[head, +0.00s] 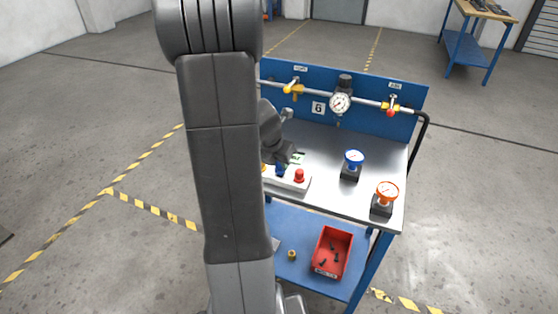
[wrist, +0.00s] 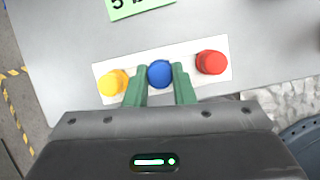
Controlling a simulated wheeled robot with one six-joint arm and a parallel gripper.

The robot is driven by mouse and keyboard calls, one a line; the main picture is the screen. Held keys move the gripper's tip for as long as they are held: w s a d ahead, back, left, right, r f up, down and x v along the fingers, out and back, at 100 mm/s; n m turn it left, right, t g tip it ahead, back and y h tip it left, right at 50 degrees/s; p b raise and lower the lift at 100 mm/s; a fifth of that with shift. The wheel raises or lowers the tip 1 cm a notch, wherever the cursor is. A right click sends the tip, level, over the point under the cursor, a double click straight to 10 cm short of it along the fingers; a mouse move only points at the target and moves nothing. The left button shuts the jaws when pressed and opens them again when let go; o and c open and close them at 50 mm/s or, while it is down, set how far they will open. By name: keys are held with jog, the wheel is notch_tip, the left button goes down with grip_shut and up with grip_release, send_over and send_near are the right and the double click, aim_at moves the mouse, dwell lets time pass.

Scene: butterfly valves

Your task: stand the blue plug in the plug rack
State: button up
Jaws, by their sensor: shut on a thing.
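The white plug rack (wrist: 190,80) lies on the bench top; it also shows in the head view (head: 291,185). A yellow plug (wrist: 114,82) stands at its left end and a red plug (wrist: 212,62) at its right end. The red plug also shows in the head view (head: 299,176). The blue plug (wrist: 159,75) is between them, over the middle of the rack. My gripper (wrist: 160,68) is shut on the blue plug, with a green finger on each side. The plug's lower end is hidden, so I cannot tell whether it sits in the rack or just above it.
A blue panel (head: 370,108) with pipe and valves rises behind. A green label (wrist: 138,6) lies beyond the rack. A red bin (head: 333,252) is on the lower shelf.

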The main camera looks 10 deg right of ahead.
jog(key=shift+f+b, duration=0.3)
jog(key=shift+f, duration=0.35)
dwell(1.1)
jog(key=o, duration=1.5)
jog(key=shift+r+p, duration=3.8)
jog(key=shift+p, duration=0.2)
jog(key=shift+f, duration=0.15)
notch_tip(320, 180, down, 6)
jog(key=b, duration=0.7)
jog(key=shift+f, duration=0.25)
jog(key=shift+r, duration=0.15)
